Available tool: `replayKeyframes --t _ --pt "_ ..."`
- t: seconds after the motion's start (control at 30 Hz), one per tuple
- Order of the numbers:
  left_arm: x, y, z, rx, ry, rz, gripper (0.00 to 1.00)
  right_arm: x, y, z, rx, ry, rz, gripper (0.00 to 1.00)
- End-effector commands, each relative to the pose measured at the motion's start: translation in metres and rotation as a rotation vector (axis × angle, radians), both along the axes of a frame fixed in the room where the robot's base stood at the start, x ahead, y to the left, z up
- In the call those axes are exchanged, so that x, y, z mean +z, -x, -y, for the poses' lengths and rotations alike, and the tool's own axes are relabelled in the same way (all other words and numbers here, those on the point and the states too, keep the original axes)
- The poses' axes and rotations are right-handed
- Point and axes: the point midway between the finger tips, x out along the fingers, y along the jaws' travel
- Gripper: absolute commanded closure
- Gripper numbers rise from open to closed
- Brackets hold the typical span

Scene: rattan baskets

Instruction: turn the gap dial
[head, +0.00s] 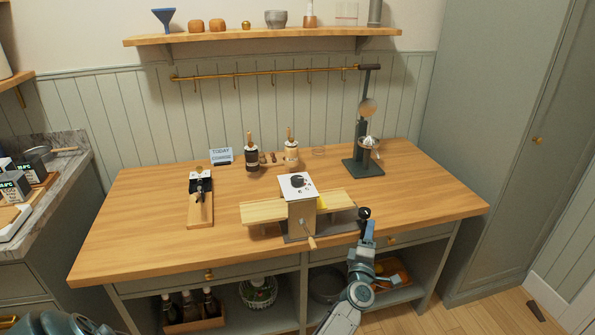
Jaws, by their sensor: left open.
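The gap dial (297,182) is a small dark knob on a white plate on top of a boxy wooden hand-crank machine (301,217). The machine stands near the middle front of the wooden table, and its crank handle (309,238) hangs at the front. My left gripper (366,217) is open near the table's front edge, to the right of the machine and clearly apart from the dial. Its jaws are small and dark in the picture. The exact setting of the dial is too small to read. My right gripper is not in view.
A pale wooden board (263,212) extends left of the machine. A tall dark press (364,150) stands behind right. Two jars (252,158) (291,151) and a small sign (221,156) stand behind. A wooden stand (200,205) is at left. Bare tabletop (420,195) lies right.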

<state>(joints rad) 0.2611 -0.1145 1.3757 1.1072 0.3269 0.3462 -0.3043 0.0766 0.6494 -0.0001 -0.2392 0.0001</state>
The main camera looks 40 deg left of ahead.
Motion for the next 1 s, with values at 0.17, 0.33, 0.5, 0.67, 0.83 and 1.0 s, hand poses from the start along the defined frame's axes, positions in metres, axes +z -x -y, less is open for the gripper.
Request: replayKeyframes --t 0.17,0.33,0.5,0.67,0.83,1.0 --pt "0.043 -0.068 0.019 -0.261 -0.481 -0.140 0.41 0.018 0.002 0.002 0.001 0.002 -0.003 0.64" --pt "0.059 -0.108 0.014 -0.480 -0.933 -0.302 0.41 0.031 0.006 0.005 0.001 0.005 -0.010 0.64" --pt "0.072 -0.127 -0.022 -0.698 -1.340 -0.494 0.41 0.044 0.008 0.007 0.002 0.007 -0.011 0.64" --pt "0.093 -0.123 -0.083 -0.928 -1.646 -0.703 0.41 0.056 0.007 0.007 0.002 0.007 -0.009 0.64" --pt "0.133 -0.094 -0.161 -1.226 -1.841 -0.930 0.41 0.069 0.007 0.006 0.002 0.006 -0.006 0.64" --pt "0.182 -0.052 -0.225 -1.525 -1.877 -1.094 0.41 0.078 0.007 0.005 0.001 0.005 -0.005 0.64"
